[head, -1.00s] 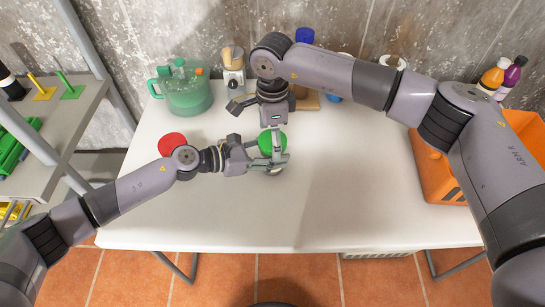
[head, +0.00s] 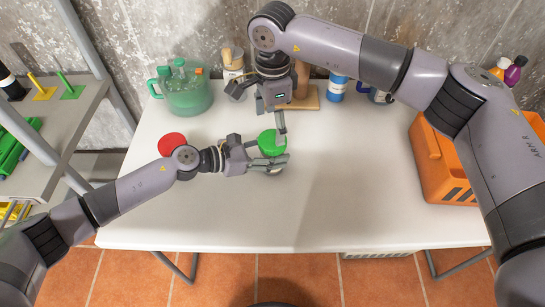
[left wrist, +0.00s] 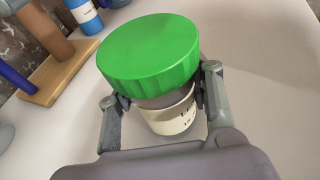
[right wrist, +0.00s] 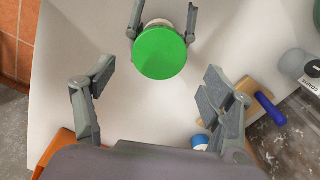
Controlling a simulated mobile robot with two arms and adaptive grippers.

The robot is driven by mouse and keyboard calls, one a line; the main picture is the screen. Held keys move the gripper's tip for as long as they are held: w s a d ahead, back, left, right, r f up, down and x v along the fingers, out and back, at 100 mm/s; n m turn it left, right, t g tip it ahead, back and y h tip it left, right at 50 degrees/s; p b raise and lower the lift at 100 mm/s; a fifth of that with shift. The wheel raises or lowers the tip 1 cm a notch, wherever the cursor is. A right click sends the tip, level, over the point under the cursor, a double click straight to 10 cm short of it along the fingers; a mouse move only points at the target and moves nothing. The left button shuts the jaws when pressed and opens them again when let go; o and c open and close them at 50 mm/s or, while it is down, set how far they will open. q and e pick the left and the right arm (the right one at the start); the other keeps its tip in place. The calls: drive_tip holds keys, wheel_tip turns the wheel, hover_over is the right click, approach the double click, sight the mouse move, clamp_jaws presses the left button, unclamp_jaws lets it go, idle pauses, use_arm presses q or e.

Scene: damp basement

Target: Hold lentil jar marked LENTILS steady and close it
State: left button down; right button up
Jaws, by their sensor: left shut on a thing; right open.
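The lentil jar (left wrist: 172,118) stands on the white table with a wide green lid (left wrist: 150,52) on its mouth. Its pale label shows only a few letters; the rest is hidden. In the head view the green lid (head: 272,142) shows, with the jar mostly hidden beneath. My left gripper (head: 275,165) is shut on the jar, one finger on each side below the lid. My right gripper (head: 262,112) is open and empty, behind and above the lid. In the right wrist view the lid (right wrist: 160,53) lies beyond its spread fingers. I cannot tell whether the lid is tight.
A red round lid (head: 172,145) lies left of the jar. A green pitcher (head: 183,92), a wooden board (head: 306,102) and a blue bottle (head: 337,88) stand along the back. An orange crate (head: 440,178) is at the right. The table's front and middle right are clear.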

sight(273, 139)
wheel_tip(273, 139, up, 3)
drive_tip(key=n, duration=0.5)
drive_tip(key=shift+f, duration=0.2)
drive_tip(key=shift+f, duration=4)
drive_tip(key=c, duration=1.2)
drive_tip(key=m, duration=0.6)
drive_tip(key=shift+m, duration=0.3)
